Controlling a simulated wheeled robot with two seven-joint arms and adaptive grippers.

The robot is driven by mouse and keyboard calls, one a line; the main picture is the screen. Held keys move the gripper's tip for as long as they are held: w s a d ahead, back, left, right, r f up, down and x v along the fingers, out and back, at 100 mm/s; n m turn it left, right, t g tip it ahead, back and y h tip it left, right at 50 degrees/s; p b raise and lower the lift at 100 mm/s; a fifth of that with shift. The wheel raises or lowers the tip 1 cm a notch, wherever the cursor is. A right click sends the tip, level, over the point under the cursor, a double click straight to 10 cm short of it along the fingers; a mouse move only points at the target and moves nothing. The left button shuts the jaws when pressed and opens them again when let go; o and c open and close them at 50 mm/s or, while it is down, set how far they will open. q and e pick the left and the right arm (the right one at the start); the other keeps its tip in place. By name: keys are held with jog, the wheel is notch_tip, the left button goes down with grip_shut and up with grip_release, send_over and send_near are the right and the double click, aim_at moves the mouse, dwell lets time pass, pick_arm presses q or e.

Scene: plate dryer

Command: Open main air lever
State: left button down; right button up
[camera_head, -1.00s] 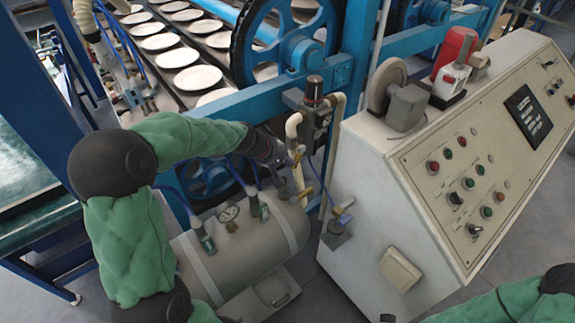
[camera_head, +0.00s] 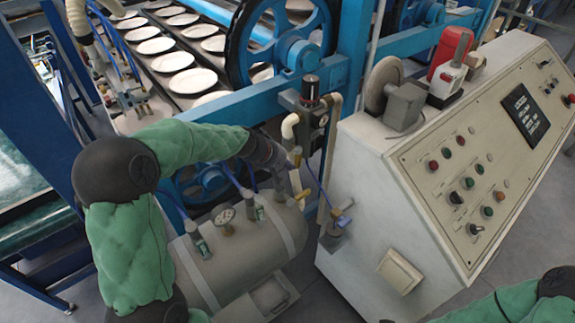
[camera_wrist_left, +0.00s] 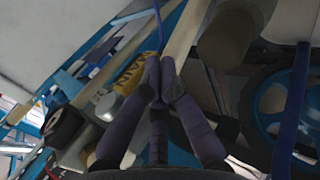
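My left gripper (camera_head: 294,182) reaches in beside the pale vertical air pipe, above the right end of the beige tank. In the left wrist view its dark fingers (camera_wrist_left: 158,78) converge with their tips together; no object shows clearly between them. A brass-coloured valve lever (camera_head: 298,156) on the pipe is close to the gripper; I cannot tell whether they touch. A yellow piece with dark lettering (camera_wrist_left: 128,74) shows just left of the fingertips in the left wrist view. Which part is the main air lever is not clear. My right gripper is not in view.
The beige tank (camera_head: 247,248) with gauge and fittings lies below my left arm. Blue hoses hang near the gripper. The plate conveyor (camera_head: 190,102) and blue frame stand behind.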

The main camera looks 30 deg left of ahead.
pick_arm(q)
jog(key=shift+r, duration=0.1)
dwell(0.4)
jog(key=v, duration=1.1)
jog(key=shift+s+r, duration=0.3)
jog(key=shift+a, duration=0.1)
